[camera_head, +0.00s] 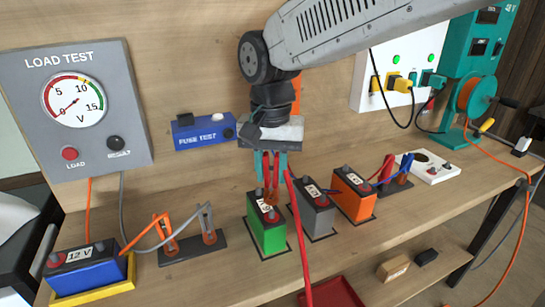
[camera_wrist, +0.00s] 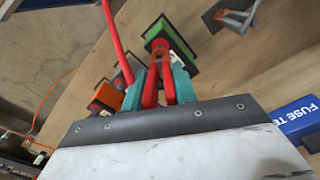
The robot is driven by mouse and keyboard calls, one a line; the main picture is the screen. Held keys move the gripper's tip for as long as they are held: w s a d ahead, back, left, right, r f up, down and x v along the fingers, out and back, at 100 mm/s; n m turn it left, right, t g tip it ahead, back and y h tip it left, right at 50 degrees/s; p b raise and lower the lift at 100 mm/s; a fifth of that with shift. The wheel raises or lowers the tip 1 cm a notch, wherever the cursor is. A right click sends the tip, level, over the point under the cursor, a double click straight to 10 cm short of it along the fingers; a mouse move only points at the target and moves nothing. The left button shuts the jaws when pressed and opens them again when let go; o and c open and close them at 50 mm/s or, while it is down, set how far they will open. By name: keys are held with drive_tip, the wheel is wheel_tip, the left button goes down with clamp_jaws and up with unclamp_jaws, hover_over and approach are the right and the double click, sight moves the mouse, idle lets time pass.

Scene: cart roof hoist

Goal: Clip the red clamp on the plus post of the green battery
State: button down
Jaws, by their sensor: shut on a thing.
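The green battery (camera_head: 268,238) stands upright on a dark pad on the bench, with a white label and posts on its top. It also shows in the wrist view (camera_wrist: 157,28), partly behind the clamp. My gripper (camera_head: 270,168) has teal fingers, shut on the red clamp (camera_head: 271,188), and hangs just above the battery's far end. In the wrist view the clamp (camera_wrist: 159,80) sits between my fingers, its tips pointing at the battery top. I cannot tell if the tips touch a post. A red cable (camera_head: 302,240) runs from the clamp past the battery's right side.
A grey battery (camera_head: 318,219) and an orange battery (camera_head: 355,205) stand close on the right. A clamp holder (camera_head: 190,247) with orange and grey clamps stands left, before a blue battery (camera_head: 85,275). The fuse test box (camera_head: 203,131) is on the wall behind.

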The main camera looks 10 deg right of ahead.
sight(272, 154)
drive_tip(key=shift+f, duration=0.6)
drive_tip(key=shift+f, duration=1.55)
idle(0.9)
drive_tip(key=c, duration=1)
unclamp_jaws()
drive_tip(key=shift+c, duration=0.2)
wheel_tip(272, 154, up, 8)
drive_tip(key=shift+f, duration=0.15)
drive_tip(key=shift+d, duration=0.1)
